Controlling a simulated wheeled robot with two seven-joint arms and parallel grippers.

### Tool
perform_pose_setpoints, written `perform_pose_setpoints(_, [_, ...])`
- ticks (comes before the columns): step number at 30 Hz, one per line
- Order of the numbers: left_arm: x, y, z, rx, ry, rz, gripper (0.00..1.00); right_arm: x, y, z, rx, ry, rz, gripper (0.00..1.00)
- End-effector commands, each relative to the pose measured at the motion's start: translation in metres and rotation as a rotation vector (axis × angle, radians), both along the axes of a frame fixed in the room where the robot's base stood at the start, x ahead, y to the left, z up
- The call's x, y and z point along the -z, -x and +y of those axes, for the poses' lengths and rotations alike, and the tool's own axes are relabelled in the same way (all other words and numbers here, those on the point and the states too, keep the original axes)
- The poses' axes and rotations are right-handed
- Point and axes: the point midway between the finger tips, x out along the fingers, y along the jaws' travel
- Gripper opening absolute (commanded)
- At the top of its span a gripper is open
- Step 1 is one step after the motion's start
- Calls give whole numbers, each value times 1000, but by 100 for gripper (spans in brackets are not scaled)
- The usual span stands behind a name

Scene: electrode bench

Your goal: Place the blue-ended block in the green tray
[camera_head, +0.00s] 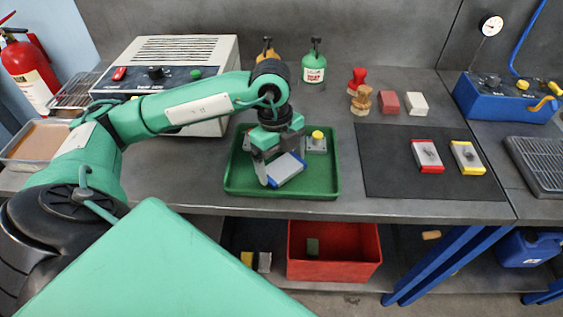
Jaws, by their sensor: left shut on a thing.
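The blue-ended block (287,169), grey-white with blue ends, is tilted within the outline of the green tray (331,186). My left gripper (268,172) is over the tray's left half, pointing down, and is shut on the blue-ended block. I cannot tell whether the block touches the tray floor. A grey piece with a yellow knob (317,138) is in the tray's back right, behind the block. My right gripper is not in view.
A dark mat (400,180) right of the tray holds a red-ended block (427,155) and a yellow-ended block (468,157). Behind the tray stand a white heater box (180,60) and a green bottle (314,70). A red bin (335,265) is below the bench.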

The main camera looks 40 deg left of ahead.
Motion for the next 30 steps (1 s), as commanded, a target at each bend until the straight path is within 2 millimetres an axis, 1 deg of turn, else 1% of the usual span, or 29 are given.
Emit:
perform_pose_setpoints(1, [5,0,0,-1,0,1,42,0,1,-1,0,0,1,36])
perform_pose_setpoints(3, [9,0,0,-1,0,-1,42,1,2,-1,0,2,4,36])
perform_pose_setpoints(11, [9,0,0,0,0,-2,42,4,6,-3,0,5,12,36])
perform_pose_setpoints(16, [11,0,0,0,0,-2,42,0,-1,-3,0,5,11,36])
perform_pose_setpoints(17, [12,0,0,0,-1,0,96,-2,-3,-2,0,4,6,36])
perform_pose_setpoints(18, [12,0,0,0,0,0,100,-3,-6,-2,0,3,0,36])
perform_pose_setpoints(26, [10,0,0,0,0,0,100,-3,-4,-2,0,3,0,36])
perform_pose_setpoints(29, [6,0,0,0,-1,-2,100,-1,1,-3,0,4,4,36])
perform_pose_setpoints(30, [-1,-1,2,-1,0,-4,100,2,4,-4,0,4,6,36])
